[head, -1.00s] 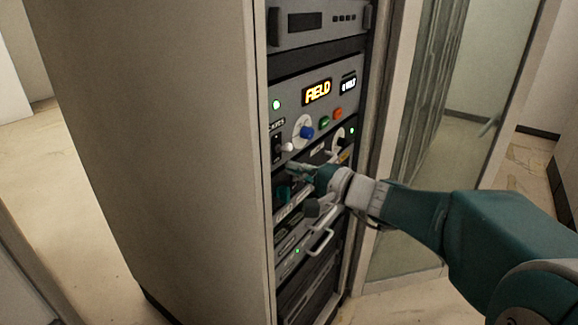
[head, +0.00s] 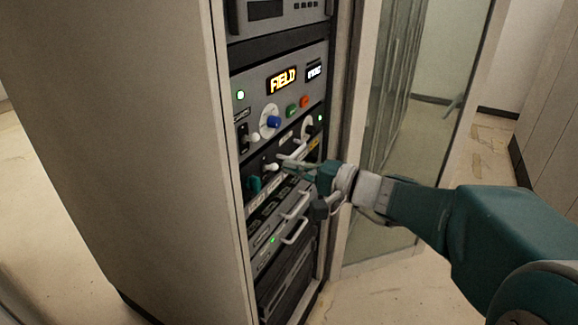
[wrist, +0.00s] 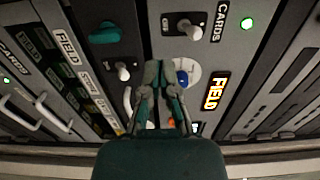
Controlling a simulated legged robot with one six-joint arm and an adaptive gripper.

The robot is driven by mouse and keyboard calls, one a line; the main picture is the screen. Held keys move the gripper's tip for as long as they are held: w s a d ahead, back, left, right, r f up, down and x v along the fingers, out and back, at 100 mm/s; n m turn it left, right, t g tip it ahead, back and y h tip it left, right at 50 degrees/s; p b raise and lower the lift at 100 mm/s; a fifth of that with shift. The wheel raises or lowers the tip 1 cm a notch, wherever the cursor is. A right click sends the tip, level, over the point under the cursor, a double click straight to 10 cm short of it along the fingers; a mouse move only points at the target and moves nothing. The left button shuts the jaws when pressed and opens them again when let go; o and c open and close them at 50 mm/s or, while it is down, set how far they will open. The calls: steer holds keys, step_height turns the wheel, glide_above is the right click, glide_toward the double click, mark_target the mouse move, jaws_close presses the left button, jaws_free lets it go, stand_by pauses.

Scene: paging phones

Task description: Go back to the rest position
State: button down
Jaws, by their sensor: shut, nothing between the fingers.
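My gripper (head: 287,163) is in front of the rack's middle panels in the head view, with my arm reaching in from the right. In the wrist view my gripper (wrist: 163,68) is shut, its fingertips together and nothing between them. Behind it in the wrist view are a blue knob (wrist: 182,78) and a toggle switch (wrist: 190,29). In the head view the blue knob (head: 273,122) sits on the panel with the orange FIELD display (head: 283,80). I cannot tell whether the fingertips touch the panel.
The tall rack cabinet (head: 120,130) stands at the left. Light handles (head: 296,232) jut from its lower units, close below my gripper. An open glass door (head: 395,130) stands behind my arm. Bare floor (head: 365,300) shows to the right of the rack.

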steer(key=s+a+f+n+g+h, duration=0.1)
steer(key=s+f+n+g+h, duration=0.2)
steer(key=s, duration=0.4)
steer(key=s+f+n+g+h, duration=0.2)
steer(key=s+f+g+h, duration=0.15)
steer(key=s, duration=0.45)
steer(key=s+d+f+n+t+h, duration=0.1)
steer(key=s+d+f+t+h, duration=0.1)
steer(key=s+d+h, duration=0.5)
steer(key=d+f+h, duration=0.1)
steer(key=d, duration=0.2)
steer(key=shift+d+f+n, duration=0.35)
steer(key=shift+d+n, duration=0.05)
steer(key=shift+h, duration=0.25)
